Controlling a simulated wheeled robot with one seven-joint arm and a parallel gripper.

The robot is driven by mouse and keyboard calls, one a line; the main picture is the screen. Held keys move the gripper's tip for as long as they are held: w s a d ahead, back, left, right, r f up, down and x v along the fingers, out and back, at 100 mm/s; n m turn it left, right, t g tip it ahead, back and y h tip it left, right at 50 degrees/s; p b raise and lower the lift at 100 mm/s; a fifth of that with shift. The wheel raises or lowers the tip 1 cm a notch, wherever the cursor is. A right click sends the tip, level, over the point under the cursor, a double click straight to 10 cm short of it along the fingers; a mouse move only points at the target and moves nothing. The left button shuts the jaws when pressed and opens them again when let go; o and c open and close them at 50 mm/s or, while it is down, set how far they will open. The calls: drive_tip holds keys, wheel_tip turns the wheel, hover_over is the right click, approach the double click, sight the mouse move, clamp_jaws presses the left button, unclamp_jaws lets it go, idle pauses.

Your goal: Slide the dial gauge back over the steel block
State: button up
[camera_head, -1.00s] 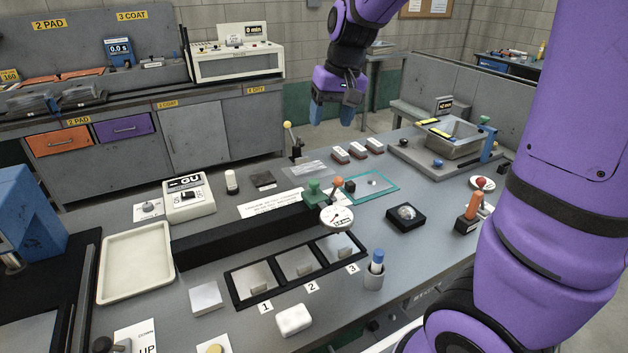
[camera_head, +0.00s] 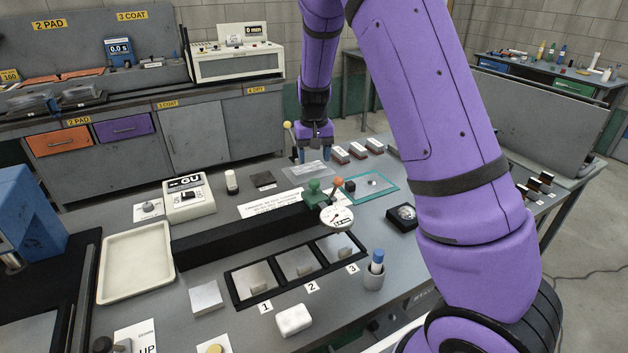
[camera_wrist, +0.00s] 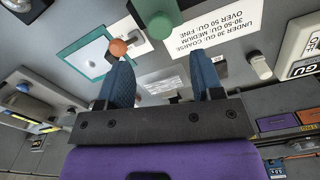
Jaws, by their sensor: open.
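The dial gauge (camera_head: 337,216) has a round white face. It stands at the right end of a long black bar (camera_head: 245,238), beside a green knob (camera_head: 313,193) and an orange ball (camera_head: 337,183). My gripper (camera_head: 313,156) is open and empty, fingers down, behind the gauge near a clear sheet. In the wrist view, the green knob (camera_wrist: 160,20) and orange ball (camera_wrist: 118,47) show beyond my two blue fingers (camera_wrist: 163,82). The dial face is not clear there. A bare silver block (camera_head: 206,297) lies left of the numbered tray; I cannot tell whether it is the steel block.
A black tray (camera_head: 233,292) with three steel plates lies in front of the bar. A yellow-topped lever (camera_head: 288,127) stands close left of my gripper. A cup with a blue-capped item (camera_head: 374,278) and a white tray (camera_head: 103,262) are nearby. My arm hides the right side.

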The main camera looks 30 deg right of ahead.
sight(313, 182)
wheel_tip(313, 182, down, 8)
drive_tip(key=shift+f, duration=0.1)
drive_tip(key=shift+c, duration=0.3)
clamp_jaws()
drive_tip(key=shift+a, duration=0.1)
